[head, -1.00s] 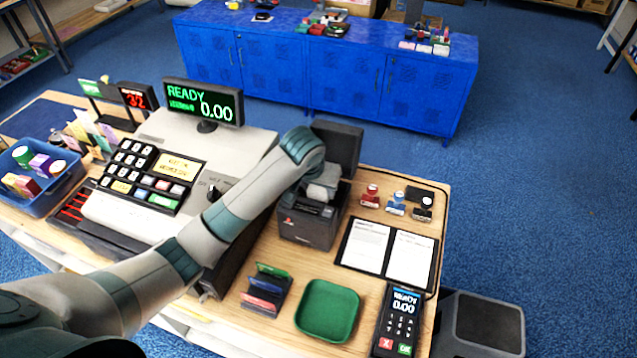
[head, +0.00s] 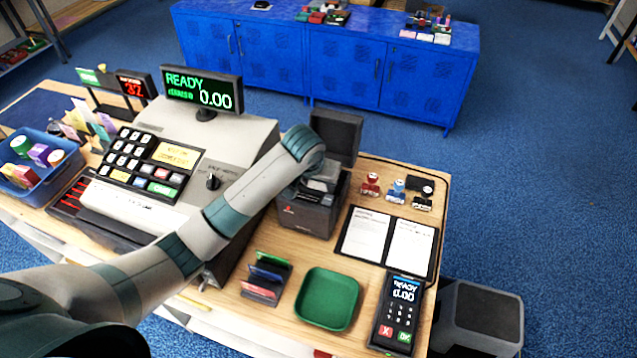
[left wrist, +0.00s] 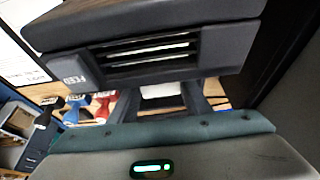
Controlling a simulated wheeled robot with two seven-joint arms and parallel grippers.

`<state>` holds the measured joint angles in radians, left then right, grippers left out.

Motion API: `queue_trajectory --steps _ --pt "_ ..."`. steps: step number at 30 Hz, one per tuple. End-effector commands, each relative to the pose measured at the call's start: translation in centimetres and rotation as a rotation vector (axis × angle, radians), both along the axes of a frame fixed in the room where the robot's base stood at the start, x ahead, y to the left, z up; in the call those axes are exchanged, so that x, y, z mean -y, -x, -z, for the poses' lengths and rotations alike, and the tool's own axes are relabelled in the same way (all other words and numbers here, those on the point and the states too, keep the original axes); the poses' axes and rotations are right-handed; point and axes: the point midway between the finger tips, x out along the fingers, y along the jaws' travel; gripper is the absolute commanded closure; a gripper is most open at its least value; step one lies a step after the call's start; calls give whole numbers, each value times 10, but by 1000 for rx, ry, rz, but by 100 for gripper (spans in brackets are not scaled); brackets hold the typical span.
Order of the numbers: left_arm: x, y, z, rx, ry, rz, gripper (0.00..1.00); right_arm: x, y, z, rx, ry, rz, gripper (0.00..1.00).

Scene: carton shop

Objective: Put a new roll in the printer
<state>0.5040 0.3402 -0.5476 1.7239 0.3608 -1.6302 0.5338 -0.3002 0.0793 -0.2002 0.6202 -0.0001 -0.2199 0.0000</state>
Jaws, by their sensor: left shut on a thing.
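The printer (head: 306,217) is a dark box on the wooden counter, with its lid (head: 335,137) raised. My left gripper (head: 322,184) is at the printer's open top, and my wrist hides much of the opening. In the left wrist view my left gripper (left wrist: 167,98) has its two dark fingers closed on a white thing, seemingly the paper roll (left wrist: 160,91). The printer's slotted front with a FEED button (left wrist: 69,72) fills the upper part of that view. I cannot tell whether the roll touches the printer's inside. My right gripper is not in view.
The cash register (head: 180,150) stands left of the printer. Stamps (head: 397,190) and an open folder (head: 388,241) lie to its right. A card rack (head: 266,276), a green tray (head: 327,299) and a card terminal (head: 397,313) are in front. A blue bin (head: 45,178) stands far left.

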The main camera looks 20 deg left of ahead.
Motion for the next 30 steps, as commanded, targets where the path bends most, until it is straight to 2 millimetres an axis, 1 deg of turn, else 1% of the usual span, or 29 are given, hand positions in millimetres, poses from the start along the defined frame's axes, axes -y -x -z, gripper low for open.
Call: queue_trajectory --steps 23,24,26,27,30 --pt "0 1 0 1 0 0 79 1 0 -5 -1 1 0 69" --pt "0 0 0 1 0 0 54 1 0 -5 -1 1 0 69" --pt "0 0 0 1 0 0 39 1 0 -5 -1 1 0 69" --pt "0 1 0 1 0 0 34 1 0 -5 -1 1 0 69" --pt "0 1 0 0 0 0 34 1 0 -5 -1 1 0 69"
